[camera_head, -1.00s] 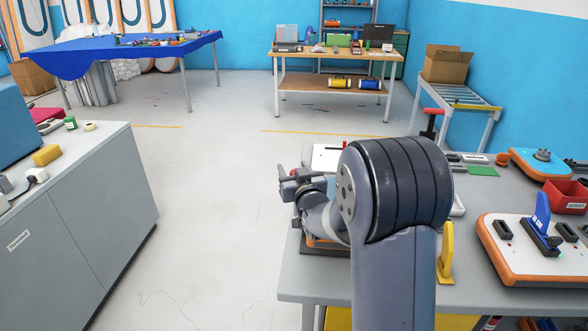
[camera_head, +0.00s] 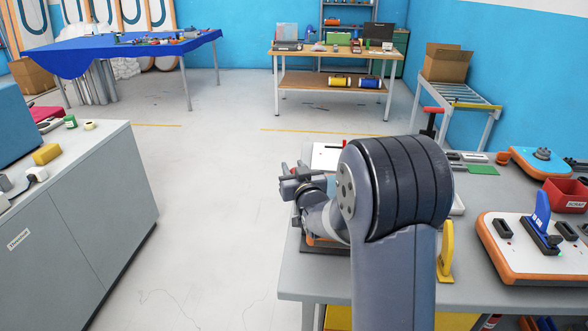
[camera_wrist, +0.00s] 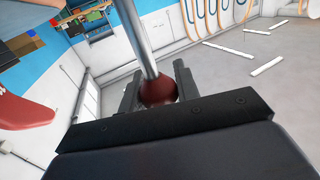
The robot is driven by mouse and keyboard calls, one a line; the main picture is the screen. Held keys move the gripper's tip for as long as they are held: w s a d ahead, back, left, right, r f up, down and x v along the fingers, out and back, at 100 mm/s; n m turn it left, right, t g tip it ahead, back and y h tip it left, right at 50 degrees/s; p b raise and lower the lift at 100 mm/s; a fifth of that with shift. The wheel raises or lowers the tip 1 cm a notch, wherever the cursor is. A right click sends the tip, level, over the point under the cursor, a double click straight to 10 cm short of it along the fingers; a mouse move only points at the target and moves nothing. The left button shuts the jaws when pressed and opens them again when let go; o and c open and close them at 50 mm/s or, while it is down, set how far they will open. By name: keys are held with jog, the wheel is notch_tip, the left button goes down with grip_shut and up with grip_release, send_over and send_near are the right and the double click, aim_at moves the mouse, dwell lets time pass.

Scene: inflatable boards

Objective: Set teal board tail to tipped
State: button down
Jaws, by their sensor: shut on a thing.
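My gripper (camera_head: 290,184) is left of my arm's big joint in the head view, over the left edge of the right grey table. In the wrist view its jaws (camera_wrist: 158,92) are shut on a dark red knob (camera_wrist: 158,90) at the end of a metal rod (camera_wrist: 139,40). What the rod joins to is out of that view. A board with an orange edge (camera_head: 326,243) shows under my forearm on the table; my arm hides most of it. I cannot tell its top colour or its tail state.
A white board with an orange rim and blue fin (camera_head: 541,212) lies at right. A blue board (camera_head: 541,158), a red scrap bin (camera_head: 566,196) and a yellow handle-like piece (camera_head: 445,250) share the grey table. The floor to the left is clear.

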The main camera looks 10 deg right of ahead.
jog(key=shift+f, duration=0.1)
jog(key=b, duration=0.2)
jog(key=shift+s+a+f+b, duration=0.1)
jog(key=shift+s+f+b, duration=0.05)
jog(key=shift+s+b, duration=0.15)
jog(key=s+t+b, duration=0.1)
jog(key=b, duration=0.4)
jog(key=s+a+n+t+b, duration=0.1)
jog(key=s+b, duration=0.1)
jog(key=b, duration=0.3)
jog(key=s+n+t+y+b, duration=0.1)
jog(key=t+b, duration=0.1)
jog(key=b, duration=0.3)
jog(key=shift+s+a, duration=0.25)
jog(key=shift+s, duration=0.05)
jog(key=c, duration=1.1)
grip_release()
jog(key=shift+s, duration=0.1)
jog(key=b+v, duration=0.1)
jog(key=v, duration=0.9)
jog(key=shift+s+f, duration=0.2)
jog(key=shift+s, duration=0.15)
